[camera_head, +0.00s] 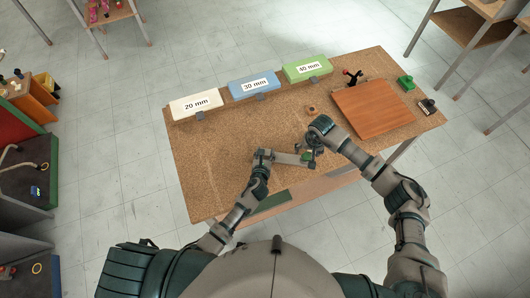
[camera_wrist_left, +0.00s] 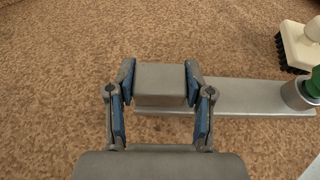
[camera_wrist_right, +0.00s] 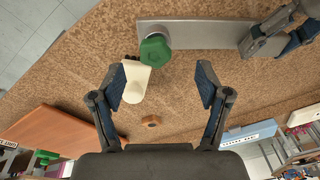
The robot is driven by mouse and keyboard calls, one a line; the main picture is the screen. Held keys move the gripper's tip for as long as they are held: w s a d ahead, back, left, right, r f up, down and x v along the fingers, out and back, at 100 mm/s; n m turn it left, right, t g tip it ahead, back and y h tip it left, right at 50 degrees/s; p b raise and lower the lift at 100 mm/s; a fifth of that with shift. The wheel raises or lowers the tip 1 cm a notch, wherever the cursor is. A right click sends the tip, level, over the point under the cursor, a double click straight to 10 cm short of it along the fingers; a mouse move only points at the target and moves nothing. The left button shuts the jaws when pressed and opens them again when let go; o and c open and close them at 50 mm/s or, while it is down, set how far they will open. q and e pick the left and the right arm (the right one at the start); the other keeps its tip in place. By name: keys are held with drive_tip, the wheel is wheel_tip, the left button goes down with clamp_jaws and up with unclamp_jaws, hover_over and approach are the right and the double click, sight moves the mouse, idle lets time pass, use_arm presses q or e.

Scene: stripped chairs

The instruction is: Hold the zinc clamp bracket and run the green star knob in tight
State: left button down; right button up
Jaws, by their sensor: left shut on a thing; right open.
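The zinc clamp bracket (camera_head: 288,158) is a grey flat bar with a raised block, lying along the cork table near its front edge. In the left wrist view my left gripper (camera_wrist_left: 160,85) is shut on the block of the bracket (camera_wrist_left: 245,95). The green star knob (camera_wrist_right: 155,50) sits at the bracket's other end on a round grey boss, partly cut off in the left wrist view (camera_wrist_left: 315,80). My right gripper (camera_wrist_right: 160,82) is open near the knob, with the knob beyond its fingertips. In the head view the right gripper (camera_head: 311,146) partly covers that end.
A cream piece (camera_wrist_right: 135,82) with dark bristles in the left wrist view (camera_wrist_left: 300,45) lies beside the knob, close to a right fingertip. A small brown ring (camera_wrist_right: 150,121) lies behind. White (camera_head: 195,104), blue (camera_head: 254,84) and green (camera_head: 307,67) labelled blocks line the back; a reddish-brown board (camera_head: 370,110) is right.

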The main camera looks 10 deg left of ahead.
sight(305, 156)
drive_tip(key=shift+w+a+f, duration=0.1)
drive_tip(key=shift+w+f, duration=0.05)
drive_tip(key=shift+f, duration=1.1)
drive_tip(key=shift+w+a+f, duration=0.1)
drive_tip(key=shift+w+f, duration=0.05)
drive_tip(key=shift+f, duration=1.05)
drive_tip(key=shift+d+r+n, duration=0.1)
drive_tip(key=shift+n, duration=0.6)
drive_tip(key=n, duration=0.4)
drive_tip(key=shift+n+g+y, duration=0.3)
drive_tip(key=shift+g, duration=0.1)
clamp_jaws()
drive_tip(key=shift+s, duration=0.1)
drive_tip(key=shift+m, duration=0.7)
